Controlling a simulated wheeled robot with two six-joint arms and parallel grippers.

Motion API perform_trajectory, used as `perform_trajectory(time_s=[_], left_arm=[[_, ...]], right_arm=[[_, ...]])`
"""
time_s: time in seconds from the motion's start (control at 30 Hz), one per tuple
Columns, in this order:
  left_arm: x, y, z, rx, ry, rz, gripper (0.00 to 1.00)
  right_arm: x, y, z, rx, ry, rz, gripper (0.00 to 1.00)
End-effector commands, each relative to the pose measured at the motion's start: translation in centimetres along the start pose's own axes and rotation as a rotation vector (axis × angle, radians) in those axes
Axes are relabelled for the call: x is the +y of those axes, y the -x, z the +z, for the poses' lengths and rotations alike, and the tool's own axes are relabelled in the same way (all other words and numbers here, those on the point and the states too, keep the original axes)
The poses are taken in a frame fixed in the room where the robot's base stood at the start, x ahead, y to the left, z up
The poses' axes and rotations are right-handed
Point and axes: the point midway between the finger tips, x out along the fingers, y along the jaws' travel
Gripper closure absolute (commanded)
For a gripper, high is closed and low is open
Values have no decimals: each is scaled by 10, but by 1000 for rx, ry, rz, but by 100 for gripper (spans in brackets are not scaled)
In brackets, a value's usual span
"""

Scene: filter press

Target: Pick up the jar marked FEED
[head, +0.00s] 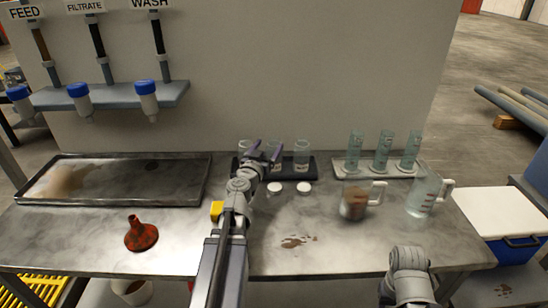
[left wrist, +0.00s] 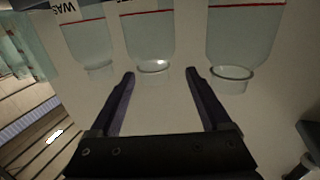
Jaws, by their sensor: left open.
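Three clear jars stand in a dark tray (head: 314,168) at the back middle of the bench: a left jar (head: 244,146), a middle jar (head: 274,146) and a right jar (head: 302,152). In the left wrist view they appear upside down. The jar at the left there (left wrist: 88,42) shows part of a WASH label; the middle jar (left wrist: 147,40) and the other end jar (left wrist: 240,40) have no readable label. No jar can be read as FEED. My left gripper (head: 265,151) is open and empty, its fingers (left wrist: 160,74) pointing toward the middle jar. My right gripper is out of view.
Two white lids (head: 289,188) lie in front of the jars. A rack of cylinders (head: 383,167), a brown-filled beaker (head: 355,201) and a clear jug (head: 424,194) stand right. A red funnel (head: 141,234) and metal tray (head: 115,201) are left. A FEED sign (head: 24,13) hangs above.

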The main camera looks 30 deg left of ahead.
Motion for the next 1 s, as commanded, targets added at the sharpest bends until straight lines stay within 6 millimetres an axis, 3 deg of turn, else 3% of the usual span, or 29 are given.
perform_trajectory(time_s=[0.1,0.37,0.7,0.93,1.0], left_arm=[[1,-16,0,0,0,2,19],[2,-24,-1,0,0,2,19],[8,-68,-4,0,0,2,19],[8,-69,-4,0,0,1,19],[8,-69,-4,0,0,1,24]], right_arm=[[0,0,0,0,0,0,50],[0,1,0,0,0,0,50],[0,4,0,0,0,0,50],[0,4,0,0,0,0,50],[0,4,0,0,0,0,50]])
